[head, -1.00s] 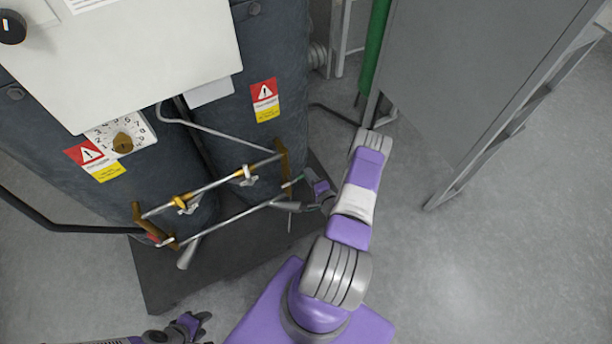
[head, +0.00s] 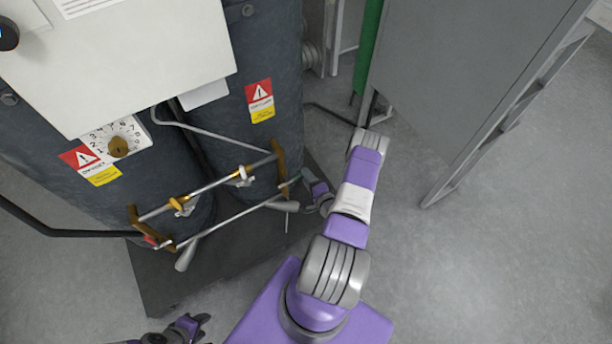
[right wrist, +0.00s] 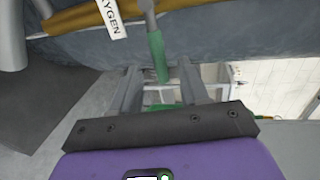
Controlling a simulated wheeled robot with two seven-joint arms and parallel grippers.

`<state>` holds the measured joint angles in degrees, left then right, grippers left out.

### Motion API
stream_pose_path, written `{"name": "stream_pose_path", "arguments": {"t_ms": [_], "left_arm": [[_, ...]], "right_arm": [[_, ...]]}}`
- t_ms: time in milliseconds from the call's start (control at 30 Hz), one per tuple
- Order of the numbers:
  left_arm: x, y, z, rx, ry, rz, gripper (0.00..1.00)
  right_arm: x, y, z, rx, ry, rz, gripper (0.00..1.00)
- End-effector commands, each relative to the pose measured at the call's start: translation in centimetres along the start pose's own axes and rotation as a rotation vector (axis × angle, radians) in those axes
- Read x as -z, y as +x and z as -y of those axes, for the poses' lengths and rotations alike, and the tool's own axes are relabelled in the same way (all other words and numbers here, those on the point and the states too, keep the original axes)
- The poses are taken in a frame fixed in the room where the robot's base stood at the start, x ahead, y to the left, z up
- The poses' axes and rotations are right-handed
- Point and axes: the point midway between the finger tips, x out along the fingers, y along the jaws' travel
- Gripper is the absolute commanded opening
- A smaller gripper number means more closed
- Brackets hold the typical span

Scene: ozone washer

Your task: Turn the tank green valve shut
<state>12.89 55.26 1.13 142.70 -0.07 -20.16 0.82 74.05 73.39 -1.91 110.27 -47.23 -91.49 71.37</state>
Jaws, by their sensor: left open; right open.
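The green valve handle (right wrist: 157,55) hangs from a metal stem under a brass bracket with a white "OXYGEN" tag (right wrist: 110,18) in the right wrist view. In the head view the green part (head: 290,182) is a small spot at the right end of the pipe rack. My right gripper (right wrist: 160,78) is open, with the handle's lower end showing between its fingers; I cannot tell whether they touch it. It also shows in the head view (head: 307,182), beside the green part. My left gripper (head: 202,326) is open and empty at the bottom edge, away from the rack.
Two dark tanks (head: 275,60) with warning labels stand on a dark base plate (head: 160,280). Grey handles (head: 186,257) stick out from the pipe rack. A grey panel (head: 450,70) on a metal frame stands at the right. Floor is clear at lower right.

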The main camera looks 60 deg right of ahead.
Motion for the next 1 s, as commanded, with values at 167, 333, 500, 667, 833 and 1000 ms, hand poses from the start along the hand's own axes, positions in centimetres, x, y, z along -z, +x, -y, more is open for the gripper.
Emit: {"name": "stream_pose_path", "arguments": {"t_ms": [167, 333, 500, 667, 833, 1000], "left_arm": [[-0.1, -1.2, -0.4, 0.000, 0.000, 0.000, 0.43], [-0.1, -1.7, -0.6, 0.000, 0.000, 0.000, 0.43], [-0.1, -1.8, -0.7, 0.000, 0.000, 0.000, 0.43], [-0.1, -1.8, -0.7, 0.000, 0.000, 0.000, 0.43], [-0.1, -1.8, -0.7, 0.000, 0.000, 0.000, 0.43], [-0.1, -1.8, -0.7, 0.000, 0.000, 0.000, 0.43]], "right_arm": [[0.0, -3.3, 0.2, -0.004, 0.003, -0.002, 0.45], [0.0, -5.6, 0.1, -0.004, 0.003, -0.001, 0.45], [-0.1, -6.4, 0.1, -0.001, 0.003, 0.000, 0.45], [-0.1, -6.4, 0.0, -0.001, 0.002, 0.000, 0.45], [-0.1, -6.4, 0.0, -0.001, 0.002, 0.000, 0.45], [-0.1, -6.3, 0.0, -0.001, 0.002, 0.000, 0.45]]}}
